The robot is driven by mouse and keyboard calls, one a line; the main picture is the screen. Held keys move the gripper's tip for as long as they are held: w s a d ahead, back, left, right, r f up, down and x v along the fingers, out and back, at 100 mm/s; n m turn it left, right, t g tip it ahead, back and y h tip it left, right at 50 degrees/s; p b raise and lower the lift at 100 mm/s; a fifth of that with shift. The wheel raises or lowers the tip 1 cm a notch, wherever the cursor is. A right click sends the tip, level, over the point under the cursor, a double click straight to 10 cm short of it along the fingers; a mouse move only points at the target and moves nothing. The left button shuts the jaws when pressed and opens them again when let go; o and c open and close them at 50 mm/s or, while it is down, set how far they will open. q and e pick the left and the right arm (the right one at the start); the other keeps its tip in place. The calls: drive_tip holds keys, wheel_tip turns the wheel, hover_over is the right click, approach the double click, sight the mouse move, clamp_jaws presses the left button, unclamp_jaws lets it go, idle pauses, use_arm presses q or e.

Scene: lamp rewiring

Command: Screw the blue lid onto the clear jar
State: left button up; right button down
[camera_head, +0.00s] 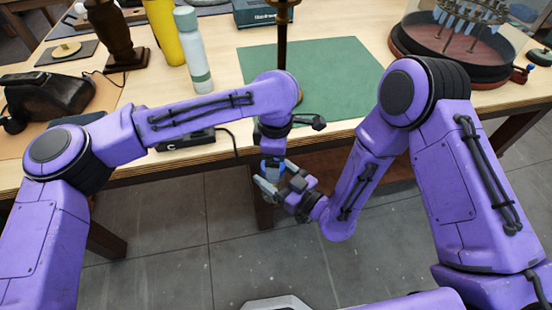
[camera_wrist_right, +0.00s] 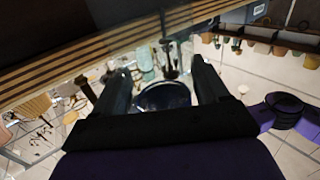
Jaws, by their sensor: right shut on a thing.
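My left gripper (camera_head: 273,155) points down above my right gripper (camera_head: 270,180), in front of the table's near edge. A small patch of blue, apparently the blue lid (camera_head: 267,164), shows just under the left gripper. My left fingers are too small and covered to tell open from shut. My right gripper comes from the right and is shut on the clear jar, which is mostly hidden in the head view. In the right wrist view the jar (camera_wrist_right: 165,97) shows as a dark round shape with a pale rim between the two fingers. I cannot tell whether lid and jar touch.
The wooden table (camera_head: 225,125) carries a green mat (camera_head: 325,75) with a lamp stem, a pale bottle (camera_head: 193,50), a yellow bottle (camera_head: 163,30) and a black device (camera_head: 185,139) near its edge. A round glass display (camera_head: 455,45) stands at right. Open floor lies below the grippers.

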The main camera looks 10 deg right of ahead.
use_arm(q)
wheel_tip(320, 180, up, 4)
drive_tip(key=shift+f, duration=0.1)
drive_tip(key=shift+c, duration=0.3)
